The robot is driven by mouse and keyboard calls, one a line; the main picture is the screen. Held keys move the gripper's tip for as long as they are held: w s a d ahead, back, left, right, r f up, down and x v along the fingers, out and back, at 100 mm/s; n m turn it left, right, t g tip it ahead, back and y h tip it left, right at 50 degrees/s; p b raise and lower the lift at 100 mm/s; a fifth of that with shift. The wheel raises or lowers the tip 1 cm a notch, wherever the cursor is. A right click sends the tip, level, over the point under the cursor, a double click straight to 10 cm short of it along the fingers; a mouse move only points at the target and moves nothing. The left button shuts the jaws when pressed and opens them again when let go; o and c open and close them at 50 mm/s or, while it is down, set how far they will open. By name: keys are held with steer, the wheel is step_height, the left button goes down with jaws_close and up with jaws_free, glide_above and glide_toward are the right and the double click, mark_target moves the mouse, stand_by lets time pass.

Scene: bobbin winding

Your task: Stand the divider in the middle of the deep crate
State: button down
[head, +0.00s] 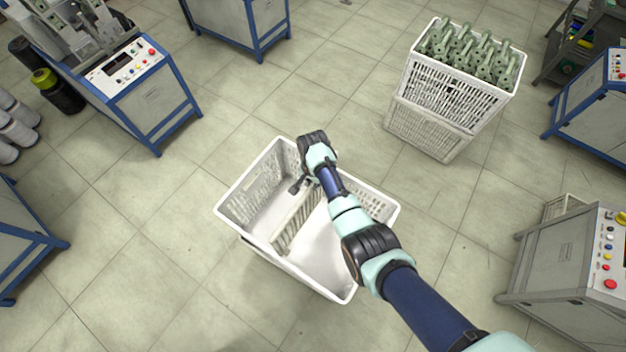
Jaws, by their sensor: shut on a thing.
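The deep crate (230,222) is white with slotted walls and stands open on the floor in the middle of the head view. The divider (290,226) is a pale beige-grey panel standing upright inside the crate. It runs across the crate's width near the middle, with bare crate floor on both sides. My gripper (303,186) is at the divider's upper far end, shut on it. My wrist and forearm cover the crate's right part and the divider's far end. I cannot tell whether the divider's lower edge touches the crate floor.
Two stacked white crates (437,95) stand at the upper right, the top one filled with green bobbins (470,55). Blue-framed machines with control panels (125,70) stand at the left, top and right. The tiled floor around the deep crate is clear.

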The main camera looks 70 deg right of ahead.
steer(key=b, duration=0.5)
glide_toward(313, 203)
steer(key=shift+w+d+f, duration=0.2)
steer(key=shift+d+f, duration=0.35)
steer(key=shift+d, duration=0.1)
step_height(313, 203, down, 6)
steer(key=b, duration=0.5)
step_height(313, 203, down, 6)
steer(key=b, duration=0.5)
step_height(313, 203, down, 5)
steer(key=b, duration=0.5)
steer(key=shift+f, duration=0.15)
